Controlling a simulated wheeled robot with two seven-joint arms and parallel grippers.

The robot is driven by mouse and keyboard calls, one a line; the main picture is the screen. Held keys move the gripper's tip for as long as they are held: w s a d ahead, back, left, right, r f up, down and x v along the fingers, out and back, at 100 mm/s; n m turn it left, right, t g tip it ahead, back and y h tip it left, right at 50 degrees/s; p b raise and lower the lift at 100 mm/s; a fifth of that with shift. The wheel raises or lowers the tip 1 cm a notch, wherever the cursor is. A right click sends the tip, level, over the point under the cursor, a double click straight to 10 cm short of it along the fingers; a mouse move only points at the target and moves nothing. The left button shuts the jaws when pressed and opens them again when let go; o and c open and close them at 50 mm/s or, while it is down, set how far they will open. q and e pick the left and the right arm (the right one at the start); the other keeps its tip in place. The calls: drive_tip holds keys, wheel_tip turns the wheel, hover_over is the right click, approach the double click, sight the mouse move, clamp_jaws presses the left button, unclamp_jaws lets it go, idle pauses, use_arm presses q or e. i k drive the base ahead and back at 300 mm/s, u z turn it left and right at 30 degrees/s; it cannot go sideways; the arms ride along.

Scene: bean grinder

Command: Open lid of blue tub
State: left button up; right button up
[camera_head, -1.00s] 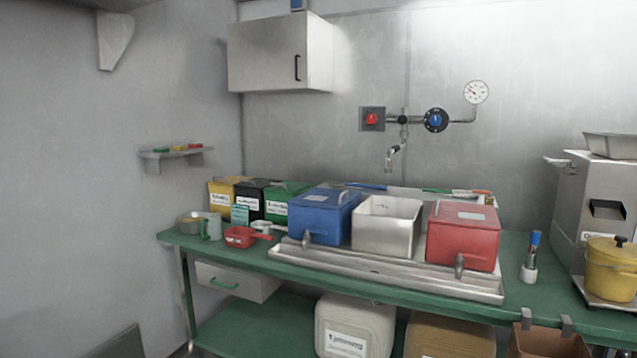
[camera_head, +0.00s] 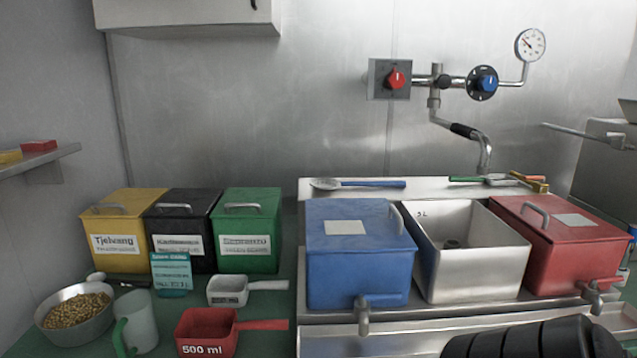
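The blue tub (camera_head: 359,279) stands on the metal drain tray, left of the open steel tub. Its blue lid (camera_head: 380,211) is closed and carries a pale label and a bent handle (camera_head: 396,216) near its right side. A tap (camera_head: 364,314) sticks out of the tub's lower front. Neither of my grippers' fingers shows. A black ribbed part at the bottom right looks like one of my arms and covers some of the tray's front.
An open steel tub (camera_head: 472,258) and a red lidded tub (camera_head: 568,243) stand right of the blue tub. Yellow (camera_head: 115,260), black (camera_head: 181,260) and green (camera_head: 247,252) boxes stand left. A red scoop (camera_head: 206,334), jug (camera_head: 137,324) and pan of beans (camera_head: 75,312) are nearer.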

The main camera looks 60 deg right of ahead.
sight(333, 225)
drive_tip(key=i, duration=0.1)
drive_tip(key=z, duration=1.65)
